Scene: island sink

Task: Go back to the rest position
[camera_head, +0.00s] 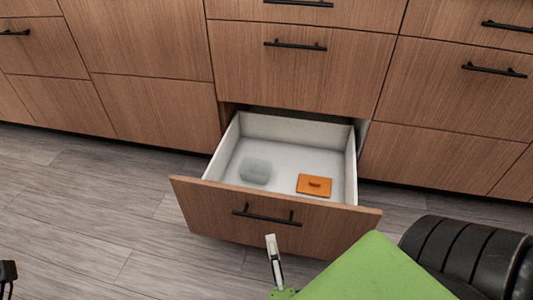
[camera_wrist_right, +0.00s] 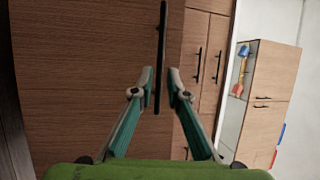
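A wooden drawer (camera_head: 190,203) at the bottom of the cabinet stands pulled out, with a black bar handle (camera_head: 266,217) on its front. My right gripper (camera_head: 271,238) is just in front of the drawer front, below and apart from the handle. In the right wrist view its two fingertips (camera_wrist_right: 160,78) have a narrow gap between them, with a black handle (camera_wrist_right: 162,25) seen in line with that gap. It holds nothing. At the lower left edge of the head view is a small dark part, perhaps of my left gripper (camera_head: 8,274); its fingers are not clear.
Inside the drawer lie a greyish translucent container (camera_head: 255,171) and an orange lid (camera_head: 314,185) with a small handle. Shut wooden cabinets (camera_head: 150,40) surround it. The grey plank floor (camera_head: 90,210) at left is clear. The wrist view shows blue and red items on a shelf (camera_wrist_right: 240,68).

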